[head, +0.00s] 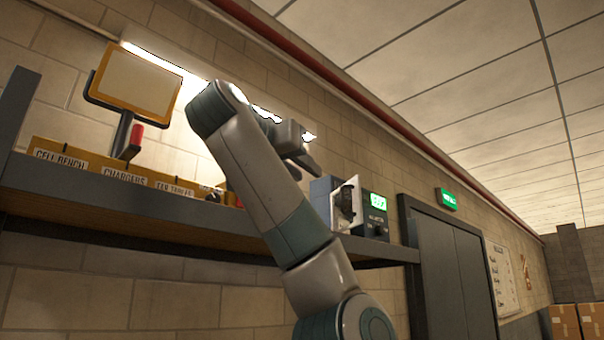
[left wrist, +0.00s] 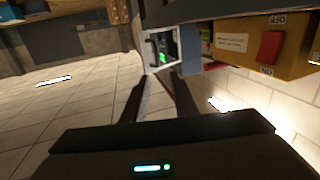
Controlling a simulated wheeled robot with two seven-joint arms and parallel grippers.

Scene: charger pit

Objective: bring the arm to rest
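My left arm is raised across the middle of the head view. Its gripper (head: 303,152) is in front of the wall, above and to the left of a grey device with a green display. In the left wrist view the two dark fingers of the left gripper (left wrist: 157,97) stand apart, and I see nothing held between them. Beyond the fingertips is a white-framed panel (left wrist: 148,52) with a dark part and green lights behind it. I cannot tell whether the fingers touch it. My right gripper is in neither view.
The grey device (head: 375,205) stands on a long shelf (head: 120,205). Yellow bins (head: 75,160) and a yellow-framed screen (head: 137,82) are at left. A yellow box (left wrist: 235,45) with a red switch shows in the wrist view. Grey doors (head: 450,270) are at right.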

